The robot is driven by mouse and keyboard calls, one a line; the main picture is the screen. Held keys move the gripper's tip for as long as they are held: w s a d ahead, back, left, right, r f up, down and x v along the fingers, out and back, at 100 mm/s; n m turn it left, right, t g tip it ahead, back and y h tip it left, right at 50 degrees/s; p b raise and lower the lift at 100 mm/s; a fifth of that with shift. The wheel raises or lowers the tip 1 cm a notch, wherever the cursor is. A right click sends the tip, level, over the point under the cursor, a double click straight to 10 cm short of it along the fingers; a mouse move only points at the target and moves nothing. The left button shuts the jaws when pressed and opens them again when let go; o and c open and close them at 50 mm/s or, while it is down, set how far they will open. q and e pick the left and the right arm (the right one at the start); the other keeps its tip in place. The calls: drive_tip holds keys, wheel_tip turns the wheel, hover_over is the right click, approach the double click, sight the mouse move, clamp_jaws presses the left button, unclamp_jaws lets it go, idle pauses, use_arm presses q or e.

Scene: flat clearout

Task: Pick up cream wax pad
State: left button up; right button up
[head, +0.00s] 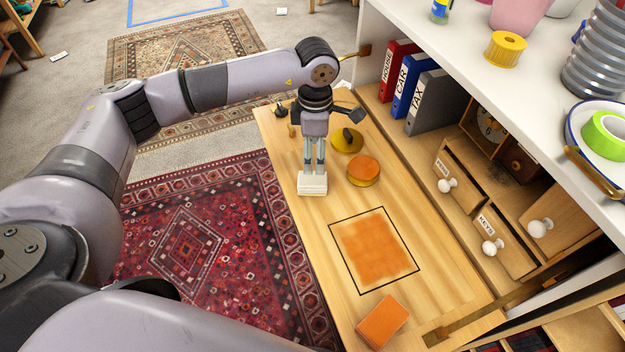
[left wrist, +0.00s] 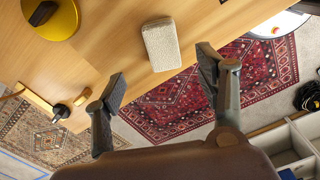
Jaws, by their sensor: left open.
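The cream wax pad (head: 312,187) is a small pale block with rounded edges on the wooden worktop, near its left edge. It also shows in the left wrist view (left wrist: 161,45), beyond my fingertips and between their lines. My left gripper (head: 314,169) points down right above the pad, with its fingers partly hiding the pad's far side in the head view. In the left wrist view the two dark fingertips (left wrist: 165,75) are wide apart with nothing between them. Whether they touch the pad I cannot tell. My right gripper is not in view.
A yellow round tin (head: 347,140) with a dark knob and an orange-topped round pad (head: 363,170) stand right of the gripper. An orange patch (head: 375,247) inside a black outline and an orange block (head: 383,322) lie nearer. Shelves with binders (head: 430,103) and drawers border the right.

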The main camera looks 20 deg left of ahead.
sight(312, 178)
use_arm(q)
wheel_tip(312, 178, down, 6)
drive_tip(key=shift+r+p, duration=0.1)
drive_tip(key=shift+p, duration=0.35)
drive_tip(key=shift+s+f, duration=0.15)
drive_tip(key=shift+f, duration=0.2)
wheel_tip(312, 178, down, 4)
drive_tip(key=shift+s+a+r+p, duration=0.15)
drive_tip(key=shift+r+p, duration=0.05)
drive_tip(key=shift+p, duration=0.6)
drive_tip(key=shift+f, duration=0.45)
drive_tip(key=c, duration=1.3)
drive_tip(key=shift+c, duration=0.2)
drive_tip(key=shift+r, duration=0.15)
wheel_tip(312, 178, up, 20)
drive_tip(key=b, duration=0.3)
